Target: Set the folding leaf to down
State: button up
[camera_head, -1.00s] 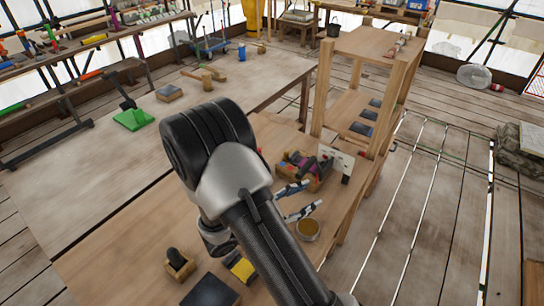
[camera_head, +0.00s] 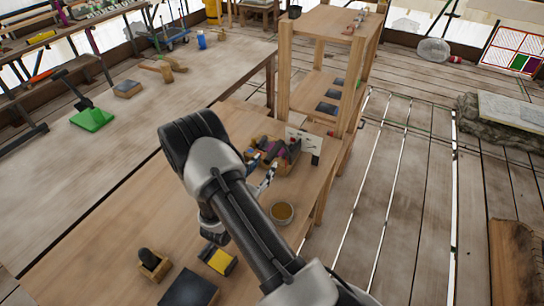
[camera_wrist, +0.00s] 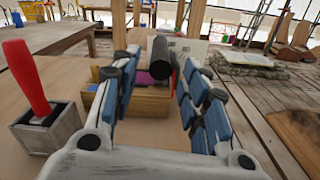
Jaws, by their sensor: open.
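I cannot tell for sure which part is the folding leaf; no hinged leaf stands out in either view. The nearest wooden surface is a long bench top (camera_head: 120,240) that lies flat under my arm in the head view. My gripper (camera_head: 261,170) is over this bench, just in front of a wooden crate (camera_head: 290,160) of tools. In the wrist view my gripper (camera_wrist: 158,85) has its blue-padded fingers apart, with nothing gripped. The crate (camera_wrist: 150,103) and a dark cylinder (camera_wrist: 160,58) show between and beyond the fingers. My arm hides part of the bench.
A tall wooden shelf frame (camera_head: 285,75) stands behind. A red-handled tool (camera_wrist: 25,75) is left in the wrist view. Open floor (camera_head: 410,220) lies right.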

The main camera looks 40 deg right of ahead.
aim_at(272, 155)
jog(key=x, duration=0.6)
jog(key=shift+w+d+b, duration=0.15)
jog(key=shift+d+b, duration=0.1)
jog(key=shift+b, duration=0.1)
grip_shut()
dwell(0.4)
